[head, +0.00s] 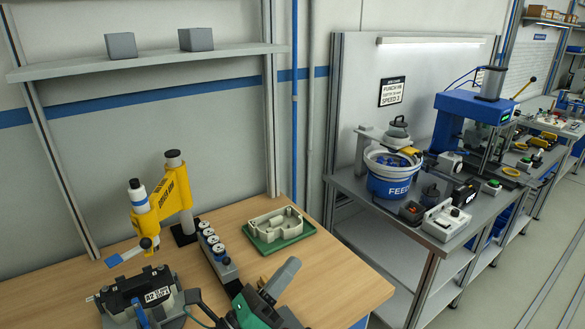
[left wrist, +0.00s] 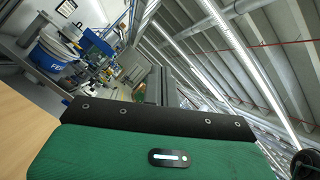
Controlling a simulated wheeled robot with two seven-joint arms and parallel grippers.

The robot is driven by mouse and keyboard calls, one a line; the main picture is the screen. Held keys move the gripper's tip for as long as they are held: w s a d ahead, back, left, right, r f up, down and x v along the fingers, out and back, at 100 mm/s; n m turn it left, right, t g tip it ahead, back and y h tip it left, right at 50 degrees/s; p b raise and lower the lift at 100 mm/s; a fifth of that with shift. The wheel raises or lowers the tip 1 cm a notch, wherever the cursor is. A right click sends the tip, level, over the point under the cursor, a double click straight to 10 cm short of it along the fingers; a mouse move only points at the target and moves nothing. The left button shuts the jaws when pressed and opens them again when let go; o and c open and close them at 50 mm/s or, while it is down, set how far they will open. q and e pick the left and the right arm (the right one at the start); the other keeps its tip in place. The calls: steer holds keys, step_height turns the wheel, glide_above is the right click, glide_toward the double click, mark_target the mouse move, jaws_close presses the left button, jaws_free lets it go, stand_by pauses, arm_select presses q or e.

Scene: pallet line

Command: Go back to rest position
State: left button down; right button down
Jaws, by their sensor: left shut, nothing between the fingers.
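My left gripper (head: 287,269) shows at the bottom middle of the head view, a green and dark body with a light grey end pointing up and to the right. It is shut and empty, in front of the wooden table's (head: 335,292) right part. It looks clear of the green tray (head: 282,240) behind it. My right gripper is in neither view.
A black fixture (head: 142,297), a yellow arm-like stand (head: 170,200) and a row of small grey units (head: 217,250) stand on the table's left. The green tray holds a beige casing (head: 275,226). A grey bench (head: 385,205) with a blue feeder bowl (head: 388,184) stands right.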

arm_select(q)
steer(key=a+f+n+g+y, duration=0.1)
steer(key=a+f+n+y, duration=1.5)
steer(key=n, duration=0.9)
steer(key=s+a+f+n+g, duration=0.3)
steer(key=s+f+n+g, duration=0.25)
steer(key=s+f, duration=0.35)
steer(key=s+a+f+n+g, duration=0.3)
steer(key=s+f+n+g, duration=0.3)
steer(key=s, duration=0.5)
step_height(320, 180, down, 30)
steer(key=m+g, duration=0.1)
steer(key=g, duration=0.1)
steer(key=s+a+f+y, duration=0.1)
steer(key=s+a+f, duration=0.2)
steer(key=s+f, duration=1.6)
steer(key=shift+s+a+f+g, duration=0.15)
steer(key=shift+s+f+g, duration=0.3)
steer(key=shift+f, duration=0.55)
